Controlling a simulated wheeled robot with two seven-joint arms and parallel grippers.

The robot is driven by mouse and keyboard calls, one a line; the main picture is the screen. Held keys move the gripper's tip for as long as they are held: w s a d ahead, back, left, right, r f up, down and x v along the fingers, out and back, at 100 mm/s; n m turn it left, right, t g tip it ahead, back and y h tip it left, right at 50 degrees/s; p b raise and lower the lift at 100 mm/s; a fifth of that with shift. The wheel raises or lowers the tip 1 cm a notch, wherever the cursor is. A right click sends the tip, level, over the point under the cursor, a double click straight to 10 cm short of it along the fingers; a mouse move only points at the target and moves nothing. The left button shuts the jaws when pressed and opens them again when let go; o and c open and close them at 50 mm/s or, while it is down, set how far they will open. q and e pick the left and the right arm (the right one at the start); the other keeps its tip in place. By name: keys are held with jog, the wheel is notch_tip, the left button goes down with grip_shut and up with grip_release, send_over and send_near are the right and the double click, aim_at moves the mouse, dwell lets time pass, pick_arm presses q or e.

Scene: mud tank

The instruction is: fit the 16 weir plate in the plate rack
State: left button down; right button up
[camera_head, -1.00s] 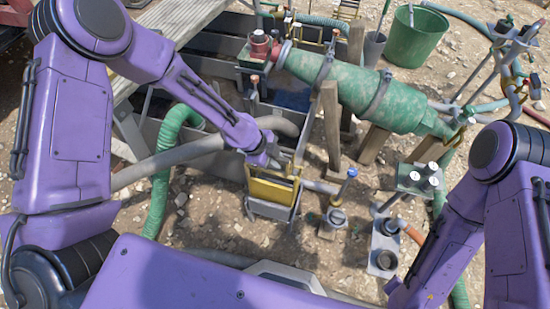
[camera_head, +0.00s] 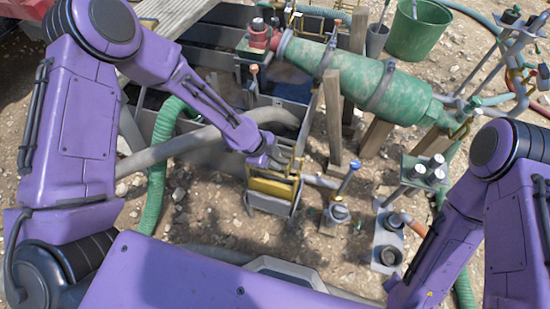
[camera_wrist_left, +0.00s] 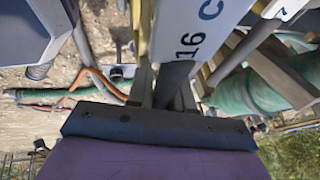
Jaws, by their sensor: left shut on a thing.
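My left gripper (camera_head: 285,164) is shut on the 16 weir plate, over the plate rack. In the left wrist view the plate (camera_wrist_left: 192,30) is a pale board marked "16 C", running up from between the fingers (camera_wrist_left: 175,85). In the head view the gripper and rack parts largely hide it. The rack (camera_head: 268,206) is a small grey and yellow frame low on the ground at the middle. I cannot tell how far the plate sits in it. My right arm shows at the right, but its gripper is out of view.
A green mottled cylinder (camera_head: 355,82) on wooden posts lies behind the rack. A grey hose (camera_head: 190,143) and a green hose (camera_head: 158,165) run to its left. A green bucket (camera_head: 418,30) is at the back.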

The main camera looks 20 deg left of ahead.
pick_arm(q)
jog(key=shift+f, duration=0.1)
dwell(0.3)
jog(key=shift+f+b, duration=0.85)
jog(key=shift+f, duration=0.25)
jog(key=shift+f+b, duration=0.45)
jog(key=shift+f, duration=0.3)
jog(key=c, duration=0.9)
grip_release()
jog(key=shift+r, duration=0.15)
jog(key=p+v, duration=0.2)
jog(key=v, duration=0.8)
jog(key=shift+a+r, duration=0.15)
